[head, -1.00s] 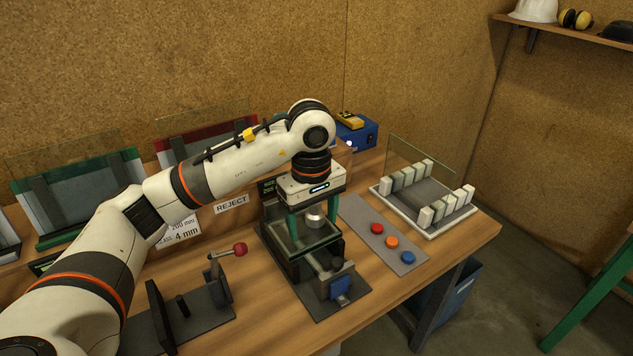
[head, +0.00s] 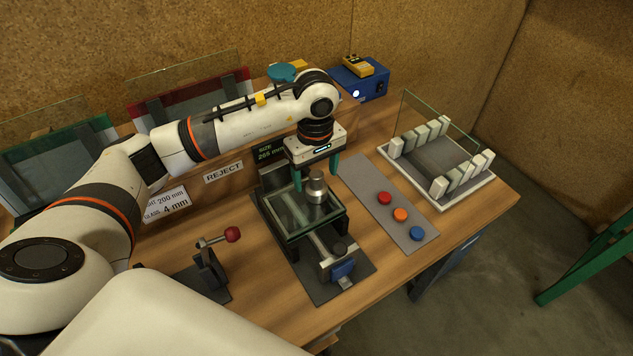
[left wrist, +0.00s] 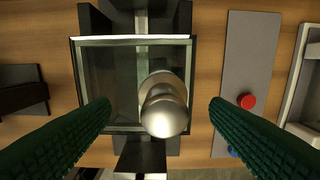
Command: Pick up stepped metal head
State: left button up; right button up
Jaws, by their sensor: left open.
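The stepped metal head (head: 317,187) is a shiny silver knob-like piece. It stands on the glass pane (head: 287,207) of the dark fixture in the middle of the bench. In the left wrist view the metal head (left wrist: 163,103) is seen from above, between the two green fingers. My left gripper (head: 317,178) is open, pointing down over the head, with a finger to either side. In the left wrist view the fingertips of the gripper (left wrist: 160,108) are apart from the head, with gaps on both sides. My right gripper is not in view.
A grey strip with red (head: 384,198), orange and blue (head: 417,233) buttons lies right of the fixture. A white slotted rack (head: 440,172) holding glass is farther right. A red-knobbed lever (head: 232,235) stands to the left. Framed glass panes line the back left.

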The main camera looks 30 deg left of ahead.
aim_at(317, 185)
pick_arm(q)
notch_tip(317, 185, down, 2)
jog(key=shift+p, duration=0.9)
notch_tip(317, 185, down, 2)
jog(key=shift+w+f+p, duration=0.1)
jog(key=shift+f+p, duration=0.05)
jog(key=shift+p, duration=0.15)
jog(key=shift+f, duration=0.25)
jog(key=shift+w, duration=0.1)
jog(key=c, duration=1.3)
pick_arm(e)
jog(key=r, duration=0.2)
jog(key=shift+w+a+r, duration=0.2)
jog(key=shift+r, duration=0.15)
